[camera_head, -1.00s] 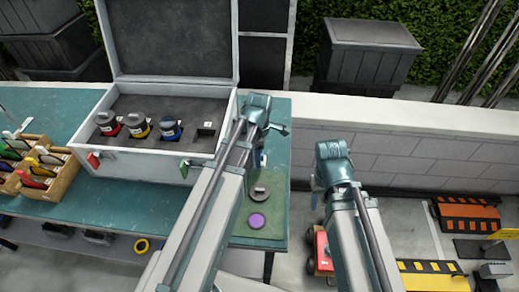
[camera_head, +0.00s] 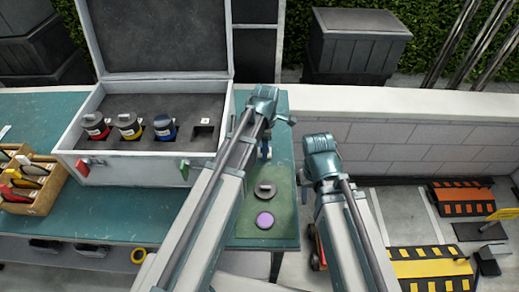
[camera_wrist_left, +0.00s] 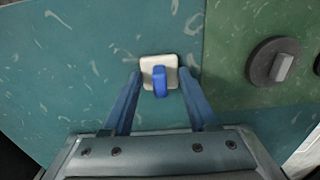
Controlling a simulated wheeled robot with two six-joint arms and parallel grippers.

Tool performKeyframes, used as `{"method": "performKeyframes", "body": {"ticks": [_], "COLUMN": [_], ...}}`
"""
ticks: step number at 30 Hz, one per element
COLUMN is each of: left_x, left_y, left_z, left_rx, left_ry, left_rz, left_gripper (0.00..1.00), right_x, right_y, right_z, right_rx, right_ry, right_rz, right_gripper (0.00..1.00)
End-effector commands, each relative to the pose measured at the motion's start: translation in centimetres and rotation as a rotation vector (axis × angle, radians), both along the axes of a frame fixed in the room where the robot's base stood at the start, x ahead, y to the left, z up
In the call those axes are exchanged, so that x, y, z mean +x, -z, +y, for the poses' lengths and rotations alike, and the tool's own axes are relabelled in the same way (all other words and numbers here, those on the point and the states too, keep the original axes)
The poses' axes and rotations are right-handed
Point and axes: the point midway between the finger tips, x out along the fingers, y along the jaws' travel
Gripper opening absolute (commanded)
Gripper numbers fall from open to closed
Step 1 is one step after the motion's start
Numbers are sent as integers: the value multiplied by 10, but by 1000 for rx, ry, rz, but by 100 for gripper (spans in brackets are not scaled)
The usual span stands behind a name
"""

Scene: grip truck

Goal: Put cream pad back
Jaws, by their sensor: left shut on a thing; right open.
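The cream pad (camera_wrist_left: 158,66) is a small pale square with a blue knob, seen in the left wrist view over the teal tabletop. My left gripper (camera_wrist_left: 159,78) is shut on it, with one blue finger at each side. In the head view my left gripper (camera_head: 267,153) is over the bench's right part, just behind the green mat (camera_head: 248,212); the pad there is too small to make out clearly. On the mat lie a dark grey pad (camera_head: 265,190) and a purple pad (camera_head: 265,220). My right gripper (camera_head: 306,193) is open, right of the bench.
An open grey case (camera_head: 130,165) stands behind on the bench, holding three pots with red, yellow and blue bands beside an empty slot. A wooden rack (camera_head: 45,195) stands at the left. Ramps and a low wall lie to the right.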

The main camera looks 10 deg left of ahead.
Motion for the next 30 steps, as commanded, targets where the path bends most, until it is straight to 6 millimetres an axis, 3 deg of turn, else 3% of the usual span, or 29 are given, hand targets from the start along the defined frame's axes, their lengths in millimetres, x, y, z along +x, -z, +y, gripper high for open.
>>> {"method": "performKeyframes", "body": {"ticks": [10,11,15,30], "left_x": [0,0,0,0], "left_y": [4,2,1,-7], "left_z": [0,0,0,0], "left_rx": [0,0,0,0], "left_ry": [0,0,0,0], "left_rz": [0,0,0,0], "left_gripper": [14,64,89,89], "right_x": [0,0,0,0], "right_y": [4,2,1,-7], "right_z": [0,0,0,0], "right_rx": [0,0,0,0], "right_ry": [0,0,0,0], "right_rz": [0,0,0,0], "right_gripper": [50,50,50,50]}}
